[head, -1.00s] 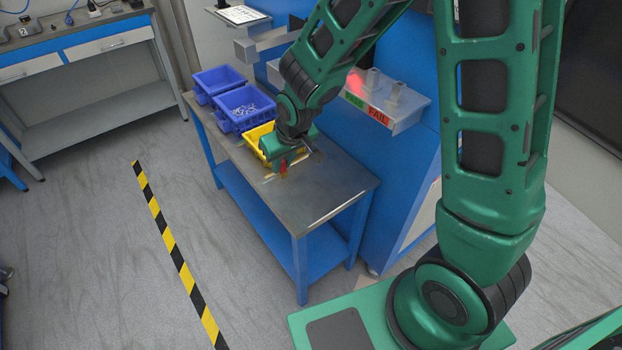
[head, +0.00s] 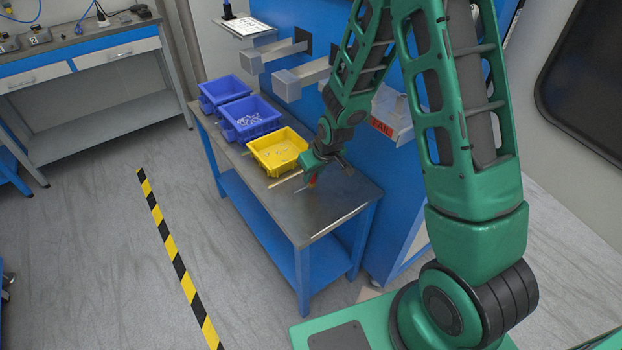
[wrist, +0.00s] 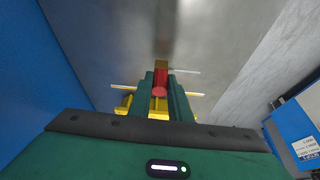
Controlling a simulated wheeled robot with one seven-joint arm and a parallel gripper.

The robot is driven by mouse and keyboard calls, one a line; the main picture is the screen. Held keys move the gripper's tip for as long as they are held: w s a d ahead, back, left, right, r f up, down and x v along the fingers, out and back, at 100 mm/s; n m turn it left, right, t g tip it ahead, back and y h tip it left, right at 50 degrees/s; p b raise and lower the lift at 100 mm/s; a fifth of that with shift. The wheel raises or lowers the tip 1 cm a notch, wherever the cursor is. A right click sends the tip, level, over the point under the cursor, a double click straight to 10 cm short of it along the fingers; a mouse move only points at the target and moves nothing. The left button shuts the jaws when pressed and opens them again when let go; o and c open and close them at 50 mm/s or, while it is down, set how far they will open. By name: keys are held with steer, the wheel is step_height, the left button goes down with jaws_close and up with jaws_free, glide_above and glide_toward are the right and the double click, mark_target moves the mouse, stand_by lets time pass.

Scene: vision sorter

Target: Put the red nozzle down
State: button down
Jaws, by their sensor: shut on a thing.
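The red nozzle (wrist: 160,80) is between the fingers of my gripper (wrist: 160,90) in the wrist view. It has a red body and a brass-coloured end pointing away from the gripper. In the head view the nozzle (head: 313,180) is a small red spot at my gripper (head: 314,182), low over the metal top of the blue table (head: 325,208). My gripper is shut on it. I cannot tell whether the nozzle touches the tabletop.
A yellow bin (head: 278,151) with small parts stands just left of my gripper. Two blue bins, one (head: 248,118) holding pale parts and another (head: 222,90), stand farther back. The front of the tabletop is clear. A blue machine with a FAIL chute (head: 381,127) stands to the right.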

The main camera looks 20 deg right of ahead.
steer(key=shift+f, duration=0.8)
steer(key=c, duration=1.6)
jaws_free()
steer(key=shift+c, duration=0.2)
